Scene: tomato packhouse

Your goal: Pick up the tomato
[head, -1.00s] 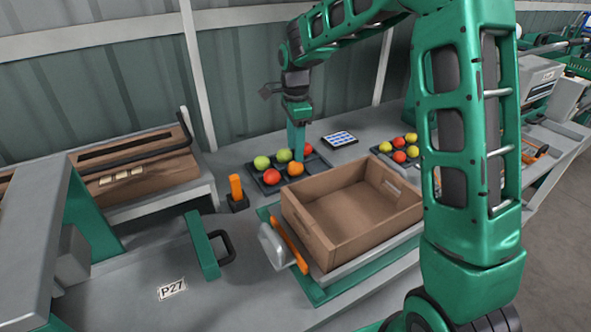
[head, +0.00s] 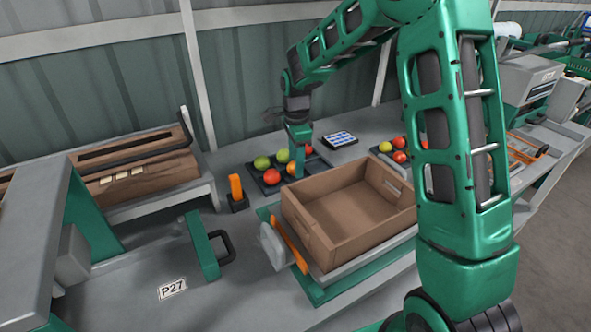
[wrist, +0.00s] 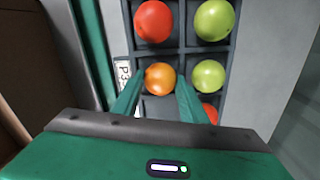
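An orange tomato (wrist: 160,79) sits in a pocket of a dark tray (wrist: 182,50) in the wrist view. My gripper (wrist: 161,84) has one finger on each side of it, spread apart, and I see no clear contact. In the head view my gripper (head: 301,165) reaches down over the tray and partly hides the orange tomato (head: 292,169). Around it in the wrist view are a red tomato (wrist: 153,21), a green tomato (wrist: 215,20), another green tomato (wrist: 208,76) and a red one (wrist: 211,113) partly hidden by a finger.
A brown open crate (head: 330,245), empty, stands in front of the tray. An orange-topped post (head: 236,188) is left of it. A second tray of tomatoes (head: 399,157) lies to the right, partly behind my arm. A flat blue-and-white panel (head: 339,139) lies behind.

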